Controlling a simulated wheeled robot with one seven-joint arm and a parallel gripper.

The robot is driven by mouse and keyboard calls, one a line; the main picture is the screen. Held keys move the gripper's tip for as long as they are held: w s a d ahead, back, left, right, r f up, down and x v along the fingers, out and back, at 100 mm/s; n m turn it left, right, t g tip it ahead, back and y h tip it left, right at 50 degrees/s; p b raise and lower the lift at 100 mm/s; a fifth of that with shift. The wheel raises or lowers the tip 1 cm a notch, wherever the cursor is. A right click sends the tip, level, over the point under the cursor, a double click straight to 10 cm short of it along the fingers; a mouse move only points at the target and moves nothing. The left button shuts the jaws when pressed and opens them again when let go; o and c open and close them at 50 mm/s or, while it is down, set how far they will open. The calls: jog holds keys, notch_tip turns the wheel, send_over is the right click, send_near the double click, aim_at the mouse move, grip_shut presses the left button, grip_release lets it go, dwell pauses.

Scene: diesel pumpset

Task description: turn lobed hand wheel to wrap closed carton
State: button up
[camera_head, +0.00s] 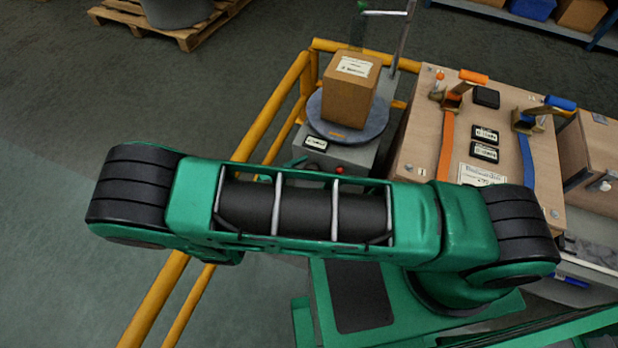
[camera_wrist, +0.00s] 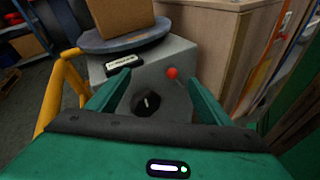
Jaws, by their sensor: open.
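The closed carton (camera_head: 349,92) stands upright on a round grey turntable (camera_head: 374,126). In the wrist view only the lower part of the carton (camera_wrist: 122,15) shows, on the turntable (camera_wrist: 118,39). A black lobed hand wheel (camera_wrist: 147,102) with a pale mark sits on the front face of the grey machine housing (camera_wrist: 178,60). My gripper (camera_wrist: 157,92) is open, its two green fingers on either side of the hand wheel, which lies between them in the picture. I cannot tell whether they touch it. In the head view the arm hides the hand wheel and gripper.
A red knob (camera_wrist: 172,73) sits right of the hand wheel. Yellow rails (camera_head: 284,108) run along the left of the machine. A wooden bench (camera_head: 420,130) with orange and blue straps stands close on the right. Open floor lies left.

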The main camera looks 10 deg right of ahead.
aim_at(314, 170)
jog(key=s+a+f+n+t+y, duration=0.45)
jog(key=f+n+t, duration=0.25)
jog(key=f+n, duration=0.2)
jog(key=x, duration=1)
jog(key=shift+s+d+r+h, duration=0.15)
jog(key=shift+d+r+h, duration=0.1)
jog(key=shift+r+h, duration=0.25)
jog(key=c, duration=1)
